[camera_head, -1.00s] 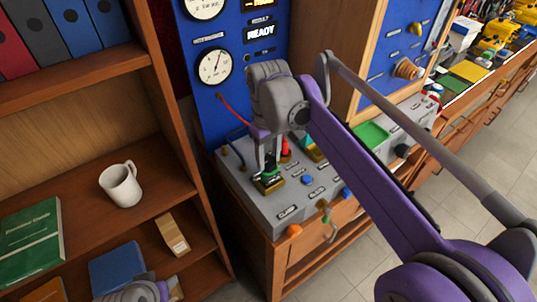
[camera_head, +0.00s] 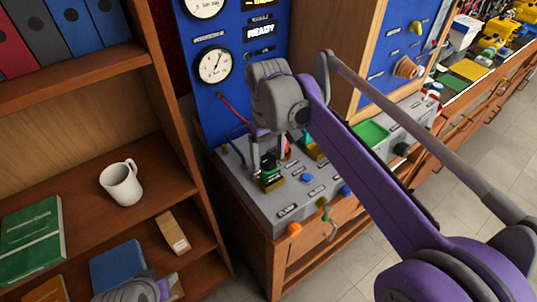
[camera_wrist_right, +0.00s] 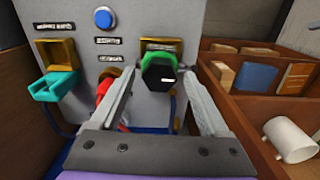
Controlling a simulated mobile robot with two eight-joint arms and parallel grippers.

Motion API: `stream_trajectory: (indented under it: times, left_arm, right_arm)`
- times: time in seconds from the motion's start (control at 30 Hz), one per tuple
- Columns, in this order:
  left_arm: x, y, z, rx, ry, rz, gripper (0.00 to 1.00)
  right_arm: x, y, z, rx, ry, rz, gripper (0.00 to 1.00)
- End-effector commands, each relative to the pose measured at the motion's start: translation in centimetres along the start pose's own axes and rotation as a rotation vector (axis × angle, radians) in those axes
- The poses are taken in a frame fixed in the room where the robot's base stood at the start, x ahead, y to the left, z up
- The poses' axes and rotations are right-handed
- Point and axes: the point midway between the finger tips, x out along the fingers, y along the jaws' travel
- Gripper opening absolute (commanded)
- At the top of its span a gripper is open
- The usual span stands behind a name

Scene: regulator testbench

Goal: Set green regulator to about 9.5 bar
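The green regulator (camera_head: 268,172) stands on the grey bench panel, with a dark top. In the right wrist view the green regulator (camera_wrist_right: 157,68) sits between the fingertips of my right gripper (camera_wrist_right: 158,82), its dark hexagonal end facing the camera. The fingers are spread, with a gap on each side of the knob. In the head view my right gripper (camera_head: 266,150) comes down over it from above. Part of my left arm (camera_head: 138,290) shows at the bottom edge; its fingers are hidden. A gauge (camera_head: 214,65) on the blue panel has its needle tilted up; its numbers are too small to read.
A blue button (camera_wrist_right: 103,18) is on the panel. A display (camera_head: 260,31) reads READY. A wooden shelf with a white mug (camera_head: 121,184) stands at the left.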

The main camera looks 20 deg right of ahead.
Motion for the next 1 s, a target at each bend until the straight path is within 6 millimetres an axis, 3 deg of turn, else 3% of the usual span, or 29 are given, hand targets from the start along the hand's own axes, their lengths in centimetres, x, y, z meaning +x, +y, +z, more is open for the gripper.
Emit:
stream_trajectory:
  times: [0.37, 0.8, 1.0]
  left_arm:
    - [-0.1, 0.0, -0.1, 0.000, 0.001, 0.000, 0.50]
    - [-0.9, 0.0, -0.9, 0.000, 0.008, 0.000, 0.50]
    - [-1.0, 0.0, -1.1, 0.000, 0.010, 0.000, 0.50]
  right_arm:
    - [-0.8, 0.0, 0.0, 0.000, 0.000, 0.000, 0.79]
    - [-9.0, 0.0, 0.0, 0.000, 0.001, 0.000, 0.79]
    - [-10.7, 0.0, 0.0, 0.000, 0.000, 0.000, 0.79]
